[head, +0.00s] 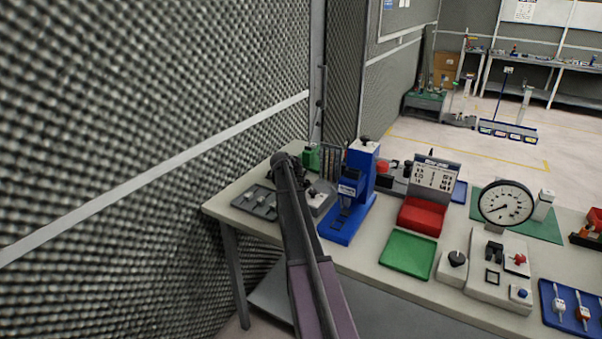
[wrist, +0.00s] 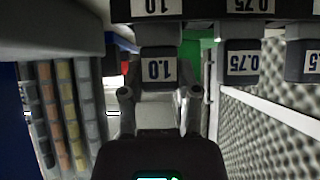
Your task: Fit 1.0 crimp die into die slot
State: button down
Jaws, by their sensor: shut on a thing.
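In the wrist view, my gripper (wrist: 156,95) is shut on the 1.0 crimp die (wrist: 157,72), a dark block with a white 1.0 label, one finger on each side. The die sits directly beside the matching 1.0 label on a dark rack (wrist: 200,10); I cannot tell whether it is still seated there. In the head view my arm reaches over the table's left end and hides the gripper and the die. A blue press (head: 362,170) stands just right of the arm. I cannot make out the die slot.
A 0.75 die (wrist: 241,62) and another die (wrist: 302,62) sit along the rack. In the head view, a grey tray (head: 240,199) lies left of my arm, against the foam wall (head: 120,130).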

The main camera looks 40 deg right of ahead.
jog(key=shift+r+p, duration=4.65)
jog(key=shift+r, duration=0.15)
jog(key=shift+r, duration=0.1)
